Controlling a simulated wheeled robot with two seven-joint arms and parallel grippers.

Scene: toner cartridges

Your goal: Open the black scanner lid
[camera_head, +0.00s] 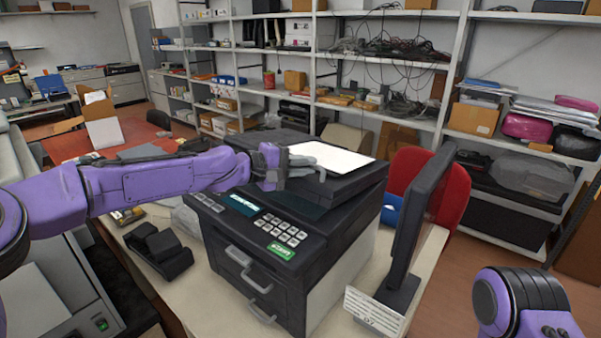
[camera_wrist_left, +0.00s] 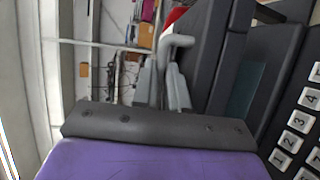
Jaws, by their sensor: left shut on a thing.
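The black scanner lid (camera_head: 345,184) is the top of the black multifunction printer (camera_head: 280,262) and looks flat, or nearly so; I cannot tell if there is a gap under it. A white sheet or panel (camera_head: 340,160) shows on top. My left gripper (camera_head: 308,163) reaches in from the left over the lid's front edge. In the left wrist view its grey fingers (camera_wrist_left: 166,88) are at a light grey curved handle (camera_wrist_left: 180,40) beside the dark lid (camera_wrist_left: 207,45). It is shut on that handle. The fingers hide part of the grip.
A keypad (camera_head: 280,230) with a green button is on the printer's front. A dark monitor (camera_head: 421,215) stands close on the right, with a red chair (camera_head: 455,195) behind. A black object (camera_head: 160,252) lies on the table at left. Loaded shelves (camera_head: 340,55) line the back wall.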

